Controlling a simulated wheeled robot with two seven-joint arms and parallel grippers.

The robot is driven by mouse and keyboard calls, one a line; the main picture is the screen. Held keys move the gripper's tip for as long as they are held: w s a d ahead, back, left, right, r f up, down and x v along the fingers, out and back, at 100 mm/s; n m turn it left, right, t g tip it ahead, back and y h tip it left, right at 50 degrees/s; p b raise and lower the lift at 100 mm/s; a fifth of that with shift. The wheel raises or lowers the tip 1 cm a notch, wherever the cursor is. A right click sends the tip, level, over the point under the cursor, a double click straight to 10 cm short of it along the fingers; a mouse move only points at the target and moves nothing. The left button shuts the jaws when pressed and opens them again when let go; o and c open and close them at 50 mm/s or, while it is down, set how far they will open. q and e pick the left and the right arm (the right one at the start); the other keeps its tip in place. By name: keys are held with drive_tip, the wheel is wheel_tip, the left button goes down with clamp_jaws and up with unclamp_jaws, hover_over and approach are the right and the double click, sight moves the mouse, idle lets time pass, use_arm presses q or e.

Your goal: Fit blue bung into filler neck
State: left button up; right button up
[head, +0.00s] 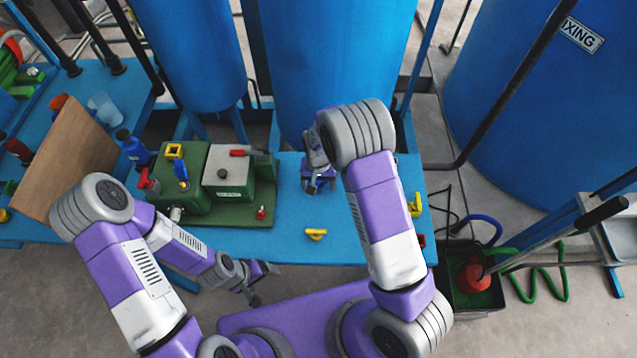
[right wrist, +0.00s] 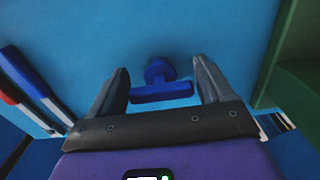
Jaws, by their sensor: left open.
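The blue bung (right wrist: 158,70) has a round head and a cross bar. In the right wrist view it lies on the blue bench top between the fingertips of my right gripper (right wrist: 161,82). Gaps show on both sides of it, so the jaws are open and not touching it. In the head view my right gripper (head: 318,183) is low over the bench, right of the green machine (head: 197,205), and mostly hides the bung. A yellow square collar (head: 174,151) on the machine may be the filler neck; I cannot tell surely. My left gripper (head: 259,284) is open and empty in front of the bench.
A yellow T-shaped piece (head: 316,234) lies on the bench (head: 280,245), and another yellow piece (head: 415,205) is near its right end. A blue bottle (head: 131,146) and a brown board (head: 70,160) are left. Large blue tanks (head: 335,60) stand behind.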

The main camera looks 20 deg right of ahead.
drive_tip(key=c, duration=0.8)
drive_tip(key=shift+c, duration=0.3)
